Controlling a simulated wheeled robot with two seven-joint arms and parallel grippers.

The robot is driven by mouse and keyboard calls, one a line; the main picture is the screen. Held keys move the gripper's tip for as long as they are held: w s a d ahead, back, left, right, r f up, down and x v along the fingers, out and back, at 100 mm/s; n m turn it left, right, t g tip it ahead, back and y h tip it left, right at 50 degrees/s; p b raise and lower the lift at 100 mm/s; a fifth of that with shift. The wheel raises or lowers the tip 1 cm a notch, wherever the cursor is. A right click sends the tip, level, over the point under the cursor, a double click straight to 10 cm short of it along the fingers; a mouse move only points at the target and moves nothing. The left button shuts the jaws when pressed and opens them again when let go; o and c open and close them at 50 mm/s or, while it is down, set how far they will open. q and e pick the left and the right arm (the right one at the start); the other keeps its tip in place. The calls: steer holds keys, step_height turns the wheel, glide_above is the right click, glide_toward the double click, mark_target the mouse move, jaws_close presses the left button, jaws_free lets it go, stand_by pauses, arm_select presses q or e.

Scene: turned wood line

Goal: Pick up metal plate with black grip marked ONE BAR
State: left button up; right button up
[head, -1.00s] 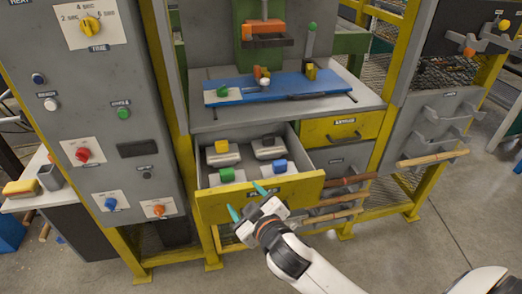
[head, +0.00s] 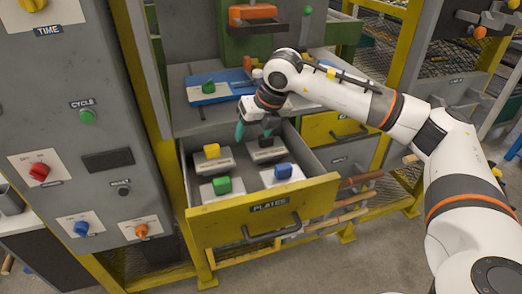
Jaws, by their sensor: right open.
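The metal plate with the black grip (head: 267,155) lies at the back right of the open drawer marked PLATES. Its grip is dark and partly under my right gripper's fingers; I cannot read its label. My right gripper (head: 254,134) is open, pointing down at the back of the drawer, with its fingertips close to the black grip. I cannot tell whether they touch it. My left gripper is not in view.
The yellow-fronted drawer (head: 213,231) also holds plates with yellow (head: 212,151), green (head: 222,185) and blue (head: 283,171) grips. Above its back edge is the bench with a blue fixture (head: 208,95). A grey control panel (head: 60,125) stands at left.

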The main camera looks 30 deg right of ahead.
steer(key=d+r+m+h, duration=0.1)
steer(key=d+h, duration=0.1)
steer(key=d, duration=0.4)
glide_toward(267, 148)
steer(key=shift+w+d+f, duration=0.1)
steer(key=shift+w+f, duration=0.5)
steer(key=shift+w, duration=0.1)
steer(key=x, duration=0.3)
steer(key=w+x, duration=0.1)
steer(key=x, duration=0.1)
steer(key=shift+w+d+f, duration=0.15)
steer(key=shift+d, duration=0.05)
steer(key=c, duration=1.4)
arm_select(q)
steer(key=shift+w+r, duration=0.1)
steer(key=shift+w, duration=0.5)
arm_select(e)
jaws_close()
